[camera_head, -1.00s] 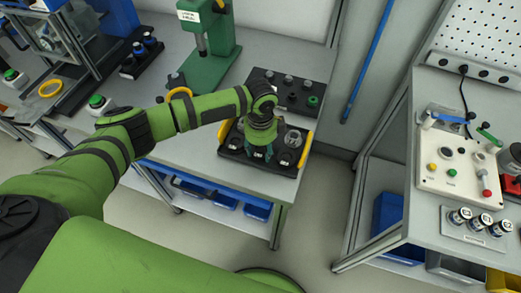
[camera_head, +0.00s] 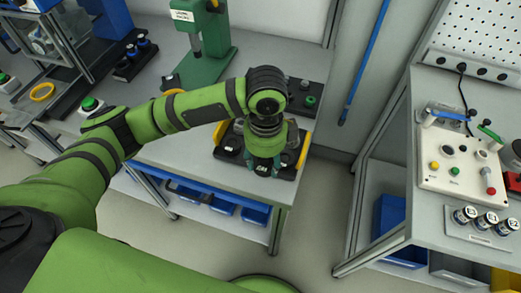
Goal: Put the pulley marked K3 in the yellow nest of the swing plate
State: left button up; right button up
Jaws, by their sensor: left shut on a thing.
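My left gripper (camera_head: 263,164) points down over the black tray (camera_head: 228,155) with yellow side handles on the middle bench. It is shut on a part, probably a pulley, that is mostly hidden by the fingers. A small dark label with white marks shows at the fingertips, too small to read surely. Whether the part is clear of the tray, I cannot tell. My right gripper is not in view.
A second black tray (camera_head: 300,112) with small parts stands behind the gripper. A green press (camera_head: 211,65) stands at the back of the bench. Several labelled cylinders (camera_head: 487,220) stand at the right bench's front. A floor gap (camera_head: 318,205) separates the benches.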

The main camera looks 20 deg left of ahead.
pick_arm(q)
jog(key=shift+s+d+r, duration=0.5)
jog(key=shift+s+r, duration=0.15)
jog(key=shift+s, duration=0.2)
jog(key=shift+r, duration=0.1)
jog(key=a+r+n, duration=0.5)
jog(key=a+n, duration=0.4)
jog(key=n, duration=0.9)
jog(key=shift+w+a+r, duration=0.15)
jog(key=shift+w+r, duration=0.15)
jog(key=shift+w, duration=0.05)
jog(key=shift+w, duration=0.2)
